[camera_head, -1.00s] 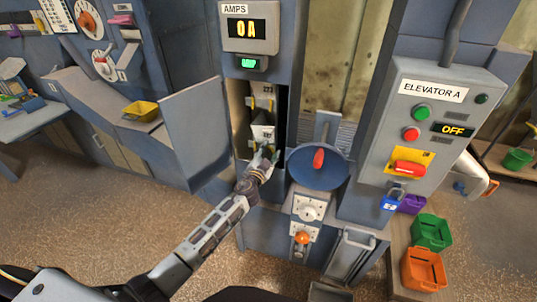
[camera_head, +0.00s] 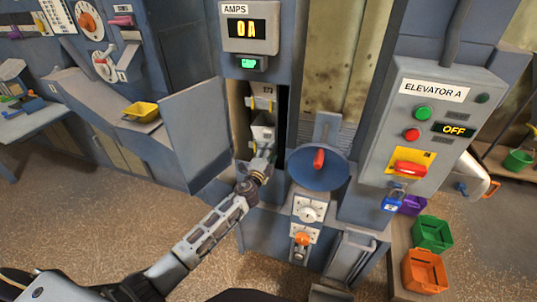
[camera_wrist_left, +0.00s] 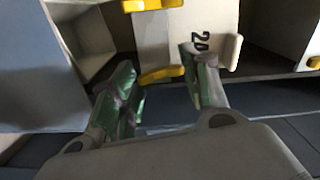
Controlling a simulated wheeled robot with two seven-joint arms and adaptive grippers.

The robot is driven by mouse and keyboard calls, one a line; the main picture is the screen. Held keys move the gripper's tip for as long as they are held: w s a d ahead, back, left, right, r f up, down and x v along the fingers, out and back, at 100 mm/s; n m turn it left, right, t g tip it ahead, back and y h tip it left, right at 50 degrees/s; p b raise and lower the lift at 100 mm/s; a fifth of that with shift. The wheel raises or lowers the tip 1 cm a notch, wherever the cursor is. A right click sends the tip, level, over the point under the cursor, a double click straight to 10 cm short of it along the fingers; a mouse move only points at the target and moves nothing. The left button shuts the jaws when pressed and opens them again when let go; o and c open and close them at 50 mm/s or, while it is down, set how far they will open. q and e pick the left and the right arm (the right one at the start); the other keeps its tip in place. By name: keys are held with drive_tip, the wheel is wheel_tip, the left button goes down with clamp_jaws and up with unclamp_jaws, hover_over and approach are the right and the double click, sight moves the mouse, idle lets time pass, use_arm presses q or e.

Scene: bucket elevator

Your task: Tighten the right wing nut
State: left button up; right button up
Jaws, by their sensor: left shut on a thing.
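An open elevator casing (camera_head: 284,108) shows pale buckets inside, one (camera_head: 262,133) above my left gripper (camera_head: 262,160). In the left wrist view a pale bucket (camera_wrist_left: 212,18) bears dark, sideways digits, with a yellow fitting (camera_wrist_left: 152,5) at the top and a second yellow fitting, apparently a wing nut (camera_wrist_left: 160,75), at its lower edge. The exact finger contact is hard to see. My right gripper is not in view.
The casing's open door (camera_head: 210,125) stands left of the opening. A blue disc with a red handle (camera_head: 319,158) is close on the right. A panel marked ELEVATOR A (camera_head: 436,125) reads OFF, with a blue padlock (camera_head: 393,201) below. The ammeter (camera_head: 252,30) reads 0A.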

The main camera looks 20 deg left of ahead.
use_arm(q)
drive_tip(key=shift+f+m, duration=0.1)
drive_tip(key=shift+m, duration=1)
drive_tip(key=o, duration=1)
drive_tip(key=shift+s, duration=0.1)
drive_tip(key=shift+s+a, duration=0.2)
drive_tip(key=shift+s, duration=5.7)
